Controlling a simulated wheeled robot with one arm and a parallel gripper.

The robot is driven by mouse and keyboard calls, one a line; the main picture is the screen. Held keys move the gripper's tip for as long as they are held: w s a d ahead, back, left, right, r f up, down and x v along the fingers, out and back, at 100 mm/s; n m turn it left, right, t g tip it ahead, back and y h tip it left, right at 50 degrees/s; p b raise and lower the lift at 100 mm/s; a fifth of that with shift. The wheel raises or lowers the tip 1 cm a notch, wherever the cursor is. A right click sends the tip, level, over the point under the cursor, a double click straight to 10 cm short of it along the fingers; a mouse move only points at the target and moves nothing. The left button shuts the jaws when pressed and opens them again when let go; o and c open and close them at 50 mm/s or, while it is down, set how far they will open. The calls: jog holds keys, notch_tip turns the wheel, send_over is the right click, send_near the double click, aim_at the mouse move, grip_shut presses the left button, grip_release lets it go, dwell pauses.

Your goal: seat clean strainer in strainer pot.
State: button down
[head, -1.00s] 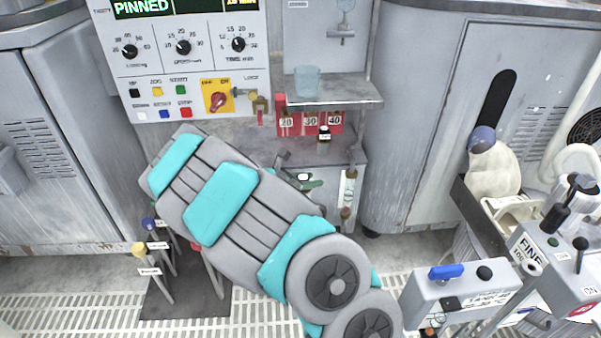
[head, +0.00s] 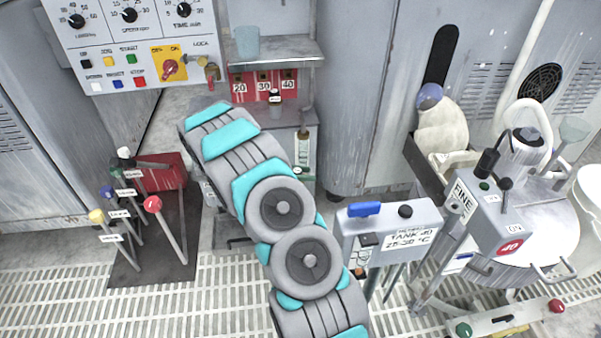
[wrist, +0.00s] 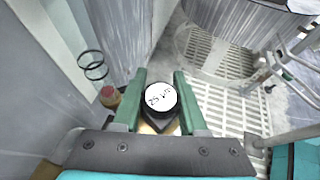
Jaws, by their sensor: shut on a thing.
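In the wrist view, my gripper (wrist: 160,102) has its two green fingers shut on a black round-topped piece (wrist: 158,113) with a white label on top. The label is too small to read surely. A tan surface shows just below the piece. I cannot tell whether this is the clean strainer. In the head view my arm covers my gripper. I cannot single out the strainer pot in either view. A clear tube with black rings (wrist: 92,65) and a red-brown part (wrist: 108,97) stand left of my gripper in the wrist view, apart from it.
A control panel (head: 130,50) and a shelf with a glass beaker (head: 246,43) stand behind my arm. Coloured levers (head: 110,220) rise at left. A tank control box (head: 385,225) and a FINE machine (head: 495,215) stand at right.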

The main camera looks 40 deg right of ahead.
jog(key=shift+f+b, duration=1.05)
jog(key=shift+f, duration=1.85)
jog(key=shift+f+b, duration=1.35)
jog(key=shift+f, duration=1.9)
jog(key=shift+c, duration=1.8)
grip_release()
jog(key=shift+w+a, duration=0.1)
jog(key=v, duration=0.7)
jog(key=shift+a, duration=0.3)
jog(key=shift+r, duration=0.1)
jog(key=shift+r+p, duration=0.15)
jog(key=shift+p, duration=0.15)
